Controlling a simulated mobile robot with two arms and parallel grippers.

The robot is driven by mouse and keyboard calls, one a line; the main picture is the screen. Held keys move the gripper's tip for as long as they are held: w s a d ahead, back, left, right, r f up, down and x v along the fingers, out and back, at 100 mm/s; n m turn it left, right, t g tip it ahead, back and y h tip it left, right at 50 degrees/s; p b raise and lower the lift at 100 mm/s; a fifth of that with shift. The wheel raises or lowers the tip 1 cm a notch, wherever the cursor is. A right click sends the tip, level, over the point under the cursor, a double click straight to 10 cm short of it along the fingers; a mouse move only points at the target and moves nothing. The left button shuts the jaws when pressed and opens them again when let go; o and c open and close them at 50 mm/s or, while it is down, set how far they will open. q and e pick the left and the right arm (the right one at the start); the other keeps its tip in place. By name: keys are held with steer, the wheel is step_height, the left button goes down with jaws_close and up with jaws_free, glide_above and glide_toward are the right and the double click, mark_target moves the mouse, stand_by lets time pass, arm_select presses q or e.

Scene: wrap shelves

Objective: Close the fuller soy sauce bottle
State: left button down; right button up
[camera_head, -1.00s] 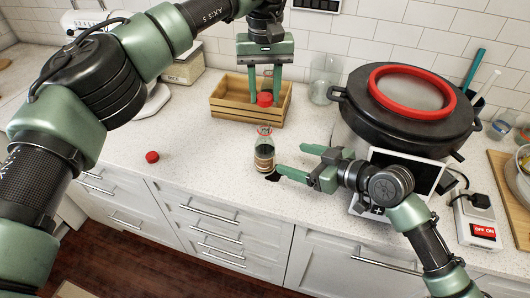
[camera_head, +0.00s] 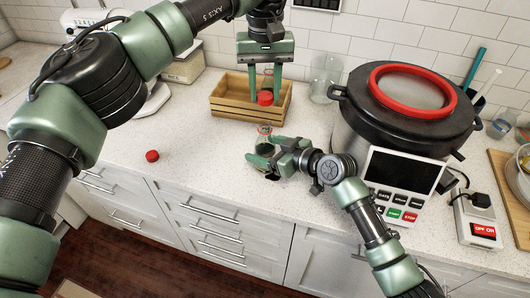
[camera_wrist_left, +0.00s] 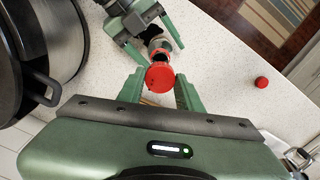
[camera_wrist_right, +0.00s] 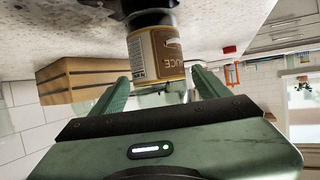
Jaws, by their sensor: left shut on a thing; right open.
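My left gripper (camera_head: 264,88) is shut on a red cap (camera_head: 265,98) and holds it in front of the crate, above and behind the open bottle. The cap also shows between the fingers in the left wrist view (camera_wrist_left: 160,77). A soy sauce bottle (camera_head: 264,149) stands upright on the counter with a red ring at its neck. Its brown label (camera_wrist_right: 156,54) fills the middle of the right wrist view. My right gripper (camera_head: 268,153) is open, with its fingers around or very close to the bottle. Another red cap (camera_head: 152,156) lies on the counter to the left.
A wooden crate (camera_head: 232,109) stands behind the bottle, with glass partly visible behind my left gripper. A large black-lidded cooker (camera_head: 410,130) with a control panel (camera_head: 395,190) stands to the right, near my right arm. A glass jar (camera_head: 325,78) is behind. The left counter is mostly clear.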

jaws_close()
arm_select(q)
steer(key=shift+f, duration=2.5)
steer(key=shift+f, duration=0.85)
steer(key=shift+f, duration=0.6)
